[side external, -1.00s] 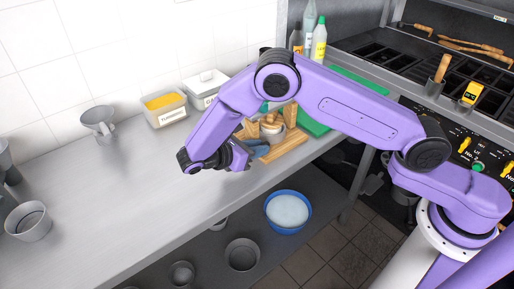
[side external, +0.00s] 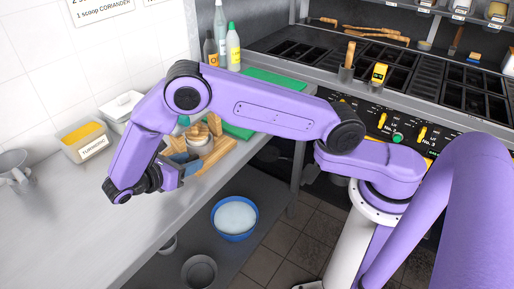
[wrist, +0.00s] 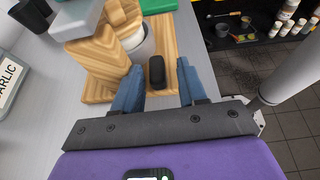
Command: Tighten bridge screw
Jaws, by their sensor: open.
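No bridge screw can be made out in either view. My gripper (wrist: 159,66) is open and empty, with its two blue fingers apart over the near edge of a wooden board (wrist: 183,30). A small black rounded object (wrist: 157,72) shows between the fingers in the wrist view; I cannot tell what it is.
A green board (side external: 272,80) lies behind the wooden one. Bottles (side external: 233,48) stand at the back. A blue bowl (side external: 235,218) sits below the counter.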

